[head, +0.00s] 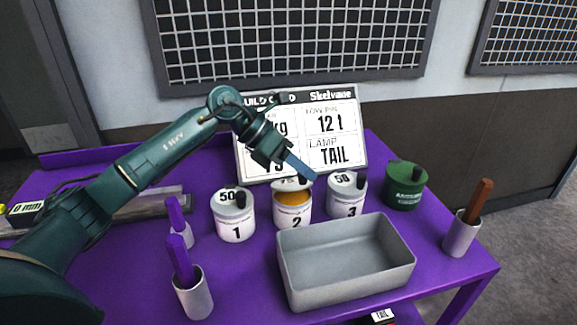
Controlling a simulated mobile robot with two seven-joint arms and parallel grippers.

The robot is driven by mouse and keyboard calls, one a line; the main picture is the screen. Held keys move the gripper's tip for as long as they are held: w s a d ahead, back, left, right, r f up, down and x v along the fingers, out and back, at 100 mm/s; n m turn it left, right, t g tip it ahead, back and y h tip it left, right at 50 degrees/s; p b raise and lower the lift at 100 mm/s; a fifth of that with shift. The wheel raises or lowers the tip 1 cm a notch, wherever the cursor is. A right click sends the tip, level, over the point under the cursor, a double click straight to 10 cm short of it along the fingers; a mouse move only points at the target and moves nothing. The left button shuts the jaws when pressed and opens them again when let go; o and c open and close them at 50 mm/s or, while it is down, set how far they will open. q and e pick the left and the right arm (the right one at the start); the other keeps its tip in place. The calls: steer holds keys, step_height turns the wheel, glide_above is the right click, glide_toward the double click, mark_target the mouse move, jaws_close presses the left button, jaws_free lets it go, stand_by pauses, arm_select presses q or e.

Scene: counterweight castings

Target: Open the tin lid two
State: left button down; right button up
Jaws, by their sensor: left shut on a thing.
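Tin two (292,218) is a white pot marked 2, standing between tin one (235,228) and tin three (346,205). Its orange contents show at the mouth. Its pale lid (290,183) is tilted up at the back of the mouth, its marking partly hidden. My left gripper (308,177) reaches in from the upper left and is shut on the lid of tin two at its right side; the fingers partly hide the grip. Tins one and three are covered by lids marked 50 with black knobs. My right gripper is not in view.
A grey tray (345,287) stands empty in front of the tins. A green tin (405,187) is at the back right. Cups with purple handles (195,297) and a brown handle (461,236) stand at the sides. A white board (350,115) stands behind.

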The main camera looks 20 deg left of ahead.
arm_select(q)
steer(key=shift+w+a+r+n+g+h, duration=0.4)
steer(key=shift+w+r+g+h, duration=0.1)
steer(key=shift+g+h, duration=0.1)
steer(key=shift+w+a+r+n+g+h, duration=0.25)
steer(key=shift+w+a+n+g+h, duration=0.3)
steer(key=shift+w+g+h, duration=0.2)
steer(key=shift+w+a+n+g+h+b, duration=0.3)
steer(key=shift+w+n+h+b, duration=0.15)
steer(key=shift+n+h+b, duration=0.15)
steer(key=w+n+h+b, duration=0.1)
steer(key=b, duration=0.1)
steer(key=w+a+n+g+h+b, duration=0.1)
steer(key=b, duration=0.1)
steer(key=shift+a+g+h+b, duration=0.25)
steer(key=shift+a+b, duration=0.05)
steer(key=shift+b, duration=0.1)
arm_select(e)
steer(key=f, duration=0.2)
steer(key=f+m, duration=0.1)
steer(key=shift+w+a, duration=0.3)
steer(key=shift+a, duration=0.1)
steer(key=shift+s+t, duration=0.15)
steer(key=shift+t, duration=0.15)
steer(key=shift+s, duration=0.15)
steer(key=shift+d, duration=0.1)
